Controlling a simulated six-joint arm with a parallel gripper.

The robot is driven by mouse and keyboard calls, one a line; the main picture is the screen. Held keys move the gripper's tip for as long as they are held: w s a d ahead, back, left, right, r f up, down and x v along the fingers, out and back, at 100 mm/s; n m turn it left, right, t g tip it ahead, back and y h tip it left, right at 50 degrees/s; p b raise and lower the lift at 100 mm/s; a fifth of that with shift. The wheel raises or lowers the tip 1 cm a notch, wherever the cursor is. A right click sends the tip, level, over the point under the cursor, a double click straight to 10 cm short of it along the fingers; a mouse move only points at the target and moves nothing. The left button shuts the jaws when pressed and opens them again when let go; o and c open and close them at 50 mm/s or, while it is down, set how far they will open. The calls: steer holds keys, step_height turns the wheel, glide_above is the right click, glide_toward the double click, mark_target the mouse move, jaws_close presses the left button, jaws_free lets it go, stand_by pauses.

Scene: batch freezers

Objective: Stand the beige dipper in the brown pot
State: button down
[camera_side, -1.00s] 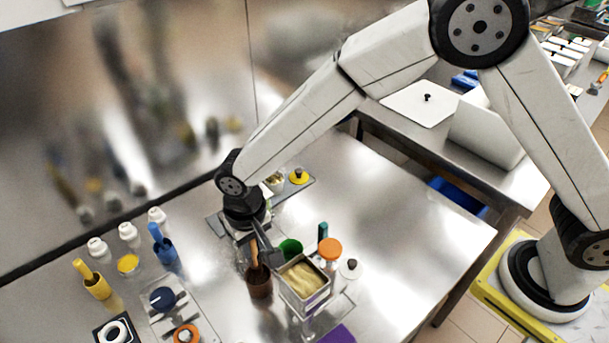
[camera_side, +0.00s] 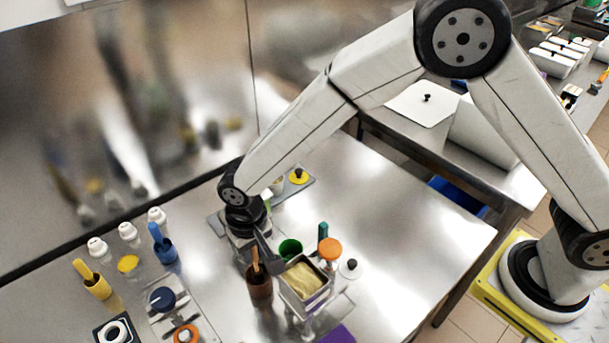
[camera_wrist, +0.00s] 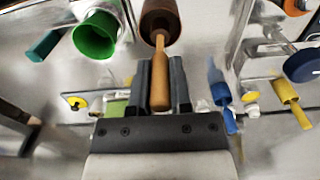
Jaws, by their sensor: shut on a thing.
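The beige dipper (camera_side: 256,261) stands nearly upright in the side view, its lower part inside the brown pot (camera_side: 260,288) and its handle above the rim. My gripper (camera_side: 266,250) is beside the handle, just above the pot, its jaws partly hidden. In the wrist view my gripper (camera_wrist: 161,68) is shut on the dipper's handle (camera_wrist: 159,84). The dipper's far end goes into the mouth of the brown pot (camera_wrist: 150,22), which hides its head. I cannot tell whether it touches the pot's bottom.
A steel tub of cream-coloured stuff (camera_side: 304,279) stands close right of the pot. A blue pot (camera_side: 165,252) and yellow pot (camera_side: 98,287) stand left.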

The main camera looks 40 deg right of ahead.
mark_target(255, 259)
steer(key=shift+f, duration=1.5)
jaws_free()
steer(key=shift+r, duration=0.1)
stand_by(0.3)
steer(key=shift+r, duration=3.4)
steer(key=shift+d, duration=0.1)
